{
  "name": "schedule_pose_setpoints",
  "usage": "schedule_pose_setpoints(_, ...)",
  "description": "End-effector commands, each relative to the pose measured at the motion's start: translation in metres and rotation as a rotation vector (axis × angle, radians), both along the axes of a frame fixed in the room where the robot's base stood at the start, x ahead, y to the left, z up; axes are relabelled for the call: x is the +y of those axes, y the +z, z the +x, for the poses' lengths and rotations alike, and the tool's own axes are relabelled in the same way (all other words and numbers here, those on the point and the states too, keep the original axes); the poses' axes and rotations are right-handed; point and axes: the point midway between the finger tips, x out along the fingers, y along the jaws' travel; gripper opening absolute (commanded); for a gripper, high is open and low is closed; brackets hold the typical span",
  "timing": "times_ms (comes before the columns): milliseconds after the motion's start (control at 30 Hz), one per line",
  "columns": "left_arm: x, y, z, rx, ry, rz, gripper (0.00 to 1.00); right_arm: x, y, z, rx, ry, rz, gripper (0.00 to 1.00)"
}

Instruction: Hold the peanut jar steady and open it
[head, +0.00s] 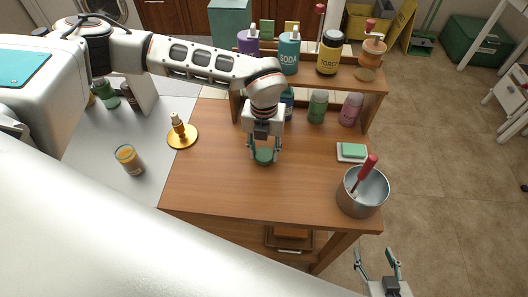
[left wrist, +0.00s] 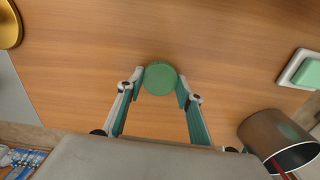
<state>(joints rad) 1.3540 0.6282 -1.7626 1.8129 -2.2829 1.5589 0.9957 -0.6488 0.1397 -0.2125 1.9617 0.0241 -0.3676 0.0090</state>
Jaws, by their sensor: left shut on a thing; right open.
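A round green top (head: 264,156), which looks like the lid of the peanut jar, is on the wooden table. Its sides are mostly hidden, and no peanuts or label show. My left gripper (head: 264,151) comes down over it from above and is shut on it. In the left wrist view the green disc (left wrist: 160,78) sits between the two fingertips, one at each side. Whether the fingers bear on the lid or the jar body cannot be told. My right gripper (head: 377,265) is open and empty, low at the right, beyond the table's front edge.
A metal pot (head: 362,192) with a red-handled tool stands at the table's front right corner, near a green sponge on a dish (head: 352,151). A shelf (head: 340,80) with bottles stands behind. A golden candlestick (head: 182,134) and a glass (head: 130,160) are at left.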

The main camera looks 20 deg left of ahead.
Motion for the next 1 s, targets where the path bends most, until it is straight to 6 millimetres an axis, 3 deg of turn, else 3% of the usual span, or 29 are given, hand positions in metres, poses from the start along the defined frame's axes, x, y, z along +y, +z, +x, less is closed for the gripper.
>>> schedule_pose_setpoints(100, -0.0002, -0.0111, -0.0002, 0.000, -0.001, 0.000, 0.10, 0.0001, 0.0013, 0.0000, 0.000, 0.000, 0.000, 0.55)
schedule_pose_setpoints(467, -0.0001, -0.0154, -0.0001, 0.000, 0.000, 0.000, 0.10, 0.0000, -0.0025, 0.0001, 0.000, 0.000, 0.000, 0.55)
schedule_pose_setpoints(500, -0.0001, -0.0142, 0.0000, -0.001, 0.000, 0.000, 0.46, 0.0000, -0.0016, 0.0000, 0.000, 0.000, 0.000, 0.55)
schedule_pose_setpoints(533, -0.0001, -0.0140, 0.0000, -0.001, 0.000, 0.000, 0.53, 0.0001, -0.0014, 0.0000, 0.000, 0.000, 0.000, 0.55)
schedule_pose_setpoints(1000, -0.0001, -0.0059, 0.0008, -0.002, 0.000, -0.001, 0.53, 0.0000, 0.0011, 0.0002, -0.001, 0.000, 0.000, 0.55)
